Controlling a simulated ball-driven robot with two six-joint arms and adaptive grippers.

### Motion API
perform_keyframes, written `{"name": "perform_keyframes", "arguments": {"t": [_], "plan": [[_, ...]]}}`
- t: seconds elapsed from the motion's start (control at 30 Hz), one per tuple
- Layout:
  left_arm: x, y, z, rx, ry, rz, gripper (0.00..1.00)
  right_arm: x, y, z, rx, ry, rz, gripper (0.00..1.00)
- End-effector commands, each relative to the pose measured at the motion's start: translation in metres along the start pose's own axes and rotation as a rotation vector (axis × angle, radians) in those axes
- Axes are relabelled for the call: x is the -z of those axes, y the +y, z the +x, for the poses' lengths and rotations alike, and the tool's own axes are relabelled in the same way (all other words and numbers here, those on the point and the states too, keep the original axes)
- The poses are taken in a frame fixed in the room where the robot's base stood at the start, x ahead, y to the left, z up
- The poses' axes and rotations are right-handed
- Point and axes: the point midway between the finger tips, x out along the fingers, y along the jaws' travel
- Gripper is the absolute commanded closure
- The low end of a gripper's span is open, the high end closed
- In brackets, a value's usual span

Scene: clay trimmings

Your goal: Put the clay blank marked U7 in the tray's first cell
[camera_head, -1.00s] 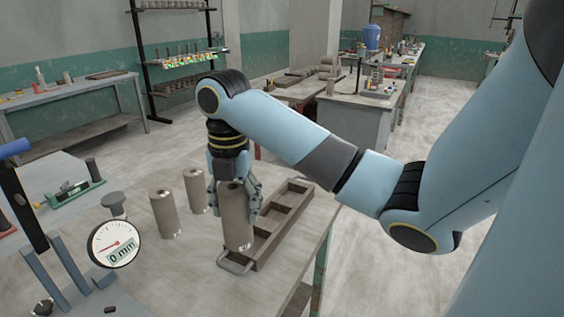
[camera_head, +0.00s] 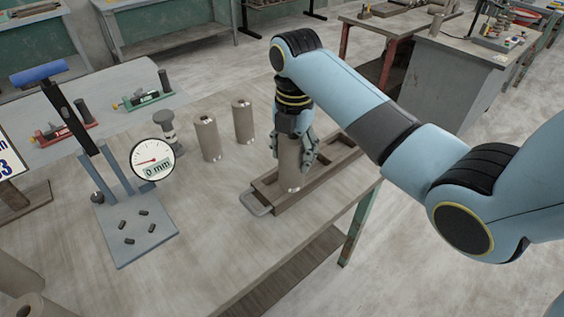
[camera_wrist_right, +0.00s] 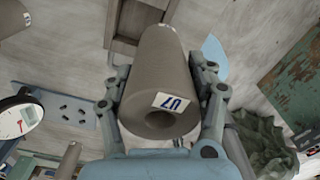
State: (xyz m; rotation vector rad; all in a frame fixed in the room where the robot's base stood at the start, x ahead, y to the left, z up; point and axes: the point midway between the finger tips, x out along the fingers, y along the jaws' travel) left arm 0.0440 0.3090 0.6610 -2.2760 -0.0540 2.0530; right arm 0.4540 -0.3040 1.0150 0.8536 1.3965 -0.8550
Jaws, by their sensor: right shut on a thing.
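The clay blank marked U7 (camera_head: 290,165) is a grey-brown cylinder, held roughly upright by my right gripper (camera_head: 296,150). In the right wrist view its label reads U7 on the blank (camera_wrist_right: 165,75), beside a round hole in its near end. The fingers of the right gripper (camera_wrist_right: 160,95) close on both its sides. The long brown tray (camera_head: 322,181) has several cells in a row and a metal handle (camera_head: 257,205) at its near left end. The blank's lower end is at the cell by the handle; whether it touches the floor is hidden. My left gripper is out of view.
Two more clay blanks (camera_head: 207,138) (camera_head: 243,122) stand left of the tray. A dial gauge reading 0 mm (camera_head: 153,160) and a blue-handled stand (camera_head: 138,232) are further left. The table's right edge runs close beside the tray.

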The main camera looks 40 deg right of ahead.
Motion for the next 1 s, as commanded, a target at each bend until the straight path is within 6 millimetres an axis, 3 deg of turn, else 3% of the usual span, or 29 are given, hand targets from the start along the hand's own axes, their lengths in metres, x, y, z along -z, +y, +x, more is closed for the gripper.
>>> {"name": "perform_keyframes", "arguments": {"t": [0.1,0.3,0.67,1.0], "plan": [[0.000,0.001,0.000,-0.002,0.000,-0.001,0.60,-0.010,0.021,0.012,-0.002,0.002,0.001,1.00],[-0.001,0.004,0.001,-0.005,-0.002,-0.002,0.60,-0.019,0.037,0.024,-0.001,0.000,0.000,1.00],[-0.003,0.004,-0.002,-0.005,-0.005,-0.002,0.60,-0.019,0.038,0.062,-0.001,0.001,0.001,1.00],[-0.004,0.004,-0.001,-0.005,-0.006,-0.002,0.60,-0.019,0.038,0.066,-0.002,0.000,0.001,1.00]]}}
